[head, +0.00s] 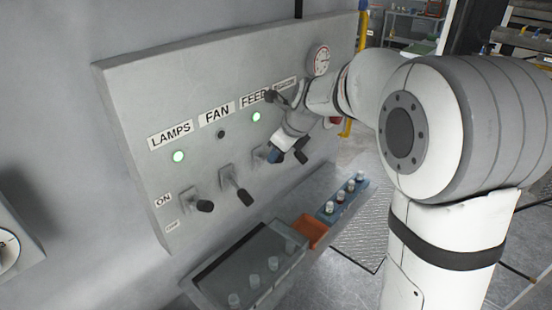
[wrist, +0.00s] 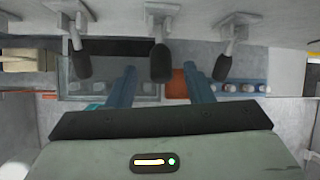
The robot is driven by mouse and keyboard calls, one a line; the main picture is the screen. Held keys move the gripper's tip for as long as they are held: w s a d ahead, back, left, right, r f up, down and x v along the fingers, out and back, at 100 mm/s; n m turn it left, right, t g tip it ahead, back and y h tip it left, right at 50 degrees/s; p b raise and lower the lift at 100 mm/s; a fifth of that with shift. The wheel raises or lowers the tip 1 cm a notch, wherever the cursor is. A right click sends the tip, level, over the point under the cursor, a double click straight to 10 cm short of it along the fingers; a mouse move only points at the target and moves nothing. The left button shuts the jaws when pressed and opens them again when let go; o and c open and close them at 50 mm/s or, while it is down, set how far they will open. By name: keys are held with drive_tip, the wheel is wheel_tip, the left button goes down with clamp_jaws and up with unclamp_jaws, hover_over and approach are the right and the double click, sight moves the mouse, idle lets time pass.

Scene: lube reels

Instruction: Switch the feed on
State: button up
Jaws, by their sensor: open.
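The grey panel (head: 130,110) carries labels for LAMPS, FAN, FEED and a fourth, partly hidden one. The green light (head: 256,117) under the FEED label is lit. My gripper (head: 280,152) is in front of the feed lever, which it partly covers in the head view. In the wrist view my open gripper's blue fingers (wrist: 163,90) stand on either side of the feed lever's black handle (wrist: 160,60), with gaps on both sides. The lever's exact tilt is hard to judge.
The lamps lever (head: 203,206) has a lit green light; the fan lever (head: 240,194) has a dark one. A fourth lever (head: 301,157) is close right of my gripper. Below are a grey tray (head: 208,278), an orange bin (head: 311,232) and a blue rack (head: 343,200).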

drive_tip(key=shift+v, duration=1.45)
drive_tip(key=s+d+f+n+h+b, duration=0.1)
drive_tip(key=s+d+f+n+b, duration=0.2)
drive_tip(key=s+n, duration=0.9)
drive_tip(key=s+d+f+n+g+h+b, duration=0.1)
drive_tip(key=s+d+f+n+h+b, duration=0.1)
drive_tip(key=s+d+f+n, duration=0.5)
drive_tip(key=s+d+n+b, duration=0.1)
drive_tip(key=s+d+n, duration=0.1)
drive_tip(key=s+n, duration=0.4)
drive_tip(key=shift+s+f+h+b, duration=0.25)
drive_tip(key=shift+s+h+b, duration=0.05)
drive_tip(key=shift+s, duration=1.55)
drive_tip(key=shift+c, duration=0.5)
